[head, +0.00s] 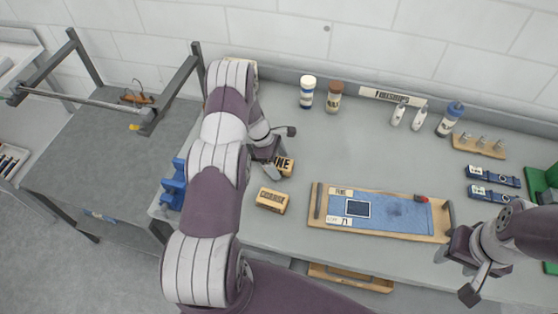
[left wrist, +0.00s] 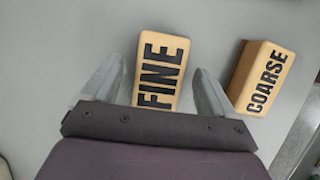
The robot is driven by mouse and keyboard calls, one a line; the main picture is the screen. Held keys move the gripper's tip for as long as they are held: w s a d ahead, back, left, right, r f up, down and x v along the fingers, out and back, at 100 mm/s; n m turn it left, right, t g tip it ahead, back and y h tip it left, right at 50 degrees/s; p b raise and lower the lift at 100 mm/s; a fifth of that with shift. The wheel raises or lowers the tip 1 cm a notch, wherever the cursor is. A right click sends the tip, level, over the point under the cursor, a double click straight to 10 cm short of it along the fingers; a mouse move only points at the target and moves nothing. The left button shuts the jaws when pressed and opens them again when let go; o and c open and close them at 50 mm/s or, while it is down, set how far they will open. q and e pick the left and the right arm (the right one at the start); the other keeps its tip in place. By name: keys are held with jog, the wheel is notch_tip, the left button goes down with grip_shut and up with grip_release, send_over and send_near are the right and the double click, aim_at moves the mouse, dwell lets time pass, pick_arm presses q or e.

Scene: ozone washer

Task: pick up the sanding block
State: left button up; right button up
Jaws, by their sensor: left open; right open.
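Two tan sanding blocks lie on the grey bench. The block marked FINE (head: 285,166) is partly hidden by my left gripper (head: 275,149) in the head view. In the left wrist view, the FINE block (left wrist: 161,72) lies between the two spread fingers of my left gripper (left wrist: 158,90), with a gap on each side. The block marked COARSE (head: 271,201) lies nearer the bench's front edge; it also shows in the left wrist view (left wrist: 262,77), right of the fingers. My right gripper (head: 462,272) is open and empty near the bench's front right.
A wooden tray (head: 445,222) with a blue mat lies right of the blocks. Bottles, including a white one (head: 307,91) and a brown one (head: 334,96), stand along the back. A blue stand (head: 174,186) is left of my left arm. The bench's middle is clear.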

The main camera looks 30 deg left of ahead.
pick_arm(q)
jog(key=shift+f, duration=0.45)
jog(key=shift+w+d, duration=0.1)
jog(key=shift+d, duration=0.1)
jog(key=shift+a+f+b, duration=0.1)
jog(key=shift+f+b, duration=0.05)
jog(key=shift+b, duration=0.15)
jog(key=c, duration=1.1)
